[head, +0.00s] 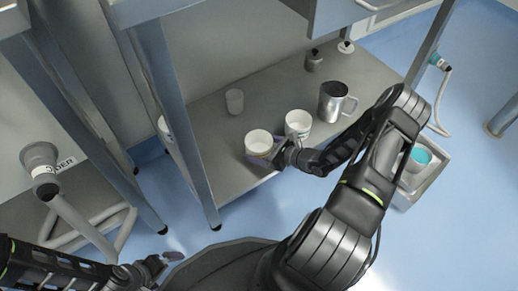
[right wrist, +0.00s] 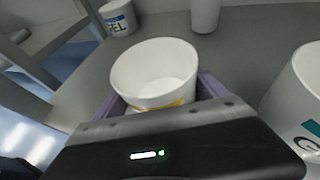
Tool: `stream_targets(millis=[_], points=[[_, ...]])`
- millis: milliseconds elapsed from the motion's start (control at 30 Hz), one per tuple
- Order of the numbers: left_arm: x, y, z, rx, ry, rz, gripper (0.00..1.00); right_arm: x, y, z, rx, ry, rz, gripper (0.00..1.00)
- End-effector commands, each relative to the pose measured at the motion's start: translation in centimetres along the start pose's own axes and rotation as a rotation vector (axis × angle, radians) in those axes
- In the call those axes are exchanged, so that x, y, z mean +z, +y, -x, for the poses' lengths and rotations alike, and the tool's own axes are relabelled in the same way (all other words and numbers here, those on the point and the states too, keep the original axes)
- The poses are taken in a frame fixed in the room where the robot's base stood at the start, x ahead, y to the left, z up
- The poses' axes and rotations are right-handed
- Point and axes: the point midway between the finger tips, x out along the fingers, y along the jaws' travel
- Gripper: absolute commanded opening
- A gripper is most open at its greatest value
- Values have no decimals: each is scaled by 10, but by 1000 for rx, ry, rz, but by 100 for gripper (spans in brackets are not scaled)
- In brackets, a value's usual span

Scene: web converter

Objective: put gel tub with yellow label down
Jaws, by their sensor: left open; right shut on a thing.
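The gel tub with the yellow label (right wrist: 157,72) is a white, open-topped tub. In the right wrist view it stands between the purple finger pads of my right gripper (right wrist: 160,98), which is shut on it. A strip of yellow shows low on its side; the rest of the label is hidden by the gripper. In the head view the tub (head: 259,142) is at the front edge of the grey lower shelf (head: 215,165). I cannot tell whether its base touches the shelf. My left gripper (head: 158,262) is open and empty, low at the bottom left.
Another tub marked GEL (right wrist: 118,17) is at the left. Steel shelf legs (head: 180,120) flank the shelf.

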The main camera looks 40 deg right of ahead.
Motion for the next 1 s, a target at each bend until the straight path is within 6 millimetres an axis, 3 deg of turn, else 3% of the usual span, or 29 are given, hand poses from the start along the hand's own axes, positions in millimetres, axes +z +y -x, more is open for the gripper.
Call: stream_targets(millis=[300,333,500,867,1000], points=[[0,0,-2,1,0,0,100,-3,0,-2,0,-1,1,35],[0,0,-1,1,0,0,100,-2,0,-1,0,-1,1,86],[0,0,-1,1,0,0,100,-2,0,-1,0,0,1,99],[0,1,3,0,0,-1,100,3,0,2,-1,0,1,100],[0,3,8,-1,-1,-1,100,3,-1,18,-3,3,1,100]])
